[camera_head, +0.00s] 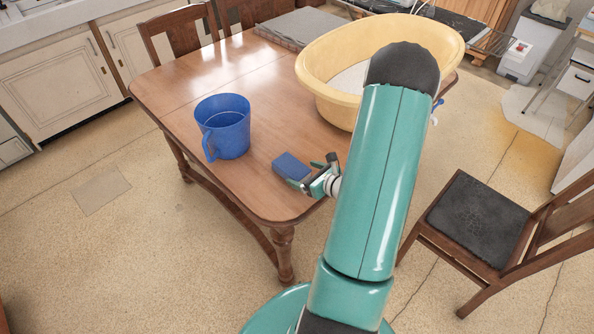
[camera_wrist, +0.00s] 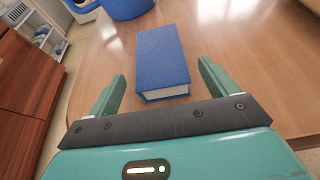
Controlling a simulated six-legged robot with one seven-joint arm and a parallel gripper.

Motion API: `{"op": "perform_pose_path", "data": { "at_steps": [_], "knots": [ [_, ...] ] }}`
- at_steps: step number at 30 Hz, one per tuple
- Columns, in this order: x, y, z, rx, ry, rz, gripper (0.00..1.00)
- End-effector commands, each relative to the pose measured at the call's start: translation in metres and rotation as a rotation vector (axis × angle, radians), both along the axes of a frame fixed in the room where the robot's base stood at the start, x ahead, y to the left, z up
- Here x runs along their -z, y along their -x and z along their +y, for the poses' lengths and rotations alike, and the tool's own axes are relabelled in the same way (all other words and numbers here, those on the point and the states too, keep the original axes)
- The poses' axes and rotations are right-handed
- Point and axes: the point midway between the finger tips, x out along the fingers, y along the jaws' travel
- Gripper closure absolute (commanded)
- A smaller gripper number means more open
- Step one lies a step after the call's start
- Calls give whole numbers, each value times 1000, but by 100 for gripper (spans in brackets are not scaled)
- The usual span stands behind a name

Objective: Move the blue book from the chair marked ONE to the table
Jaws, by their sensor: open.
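The blue book (camera_head: 291,167) lies flat on the wooden table (camera_head: 264,187), near its front corner. In the wrist view the blue book (camera_wrist: 162,58) lies just beyond my fingertips, its near end with white page edges facing me. My gripper (camera_head: 318,172) is at the table's front corner beside the book. In the wrist view my gripper (camera_wrist: 160,88) is open, with its two teal fingers spread wider than the book. The fingers do not appear to touch the book. A chair (camera_head: 479,219) with a dark seat stands at the right; its seat is empty and no marking is readable.
A blue mug (camera_head: 223,127) stands on the table left of the book. A large yellow tub (camera_head: 333,110) and a grey flat slab (camera_head: 300,27) sit farther back. My arm covers part of the tub and table. The floor left of the table is clear.

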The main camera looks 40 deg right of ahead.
Motion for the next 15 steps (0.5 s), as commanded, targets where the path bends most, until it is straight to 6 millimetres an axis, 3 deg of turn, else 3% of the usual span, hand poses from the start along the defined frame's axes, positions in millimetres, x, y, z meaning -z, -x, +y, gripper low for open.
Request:
{"op": "perform_pose_path", "data": {
  "at_steps": [7,15],
  "knots": [
    [-20,47,-2,3,1,0,15],
    [-27,64,-1,0,-1,-1,15]
  ]
}}
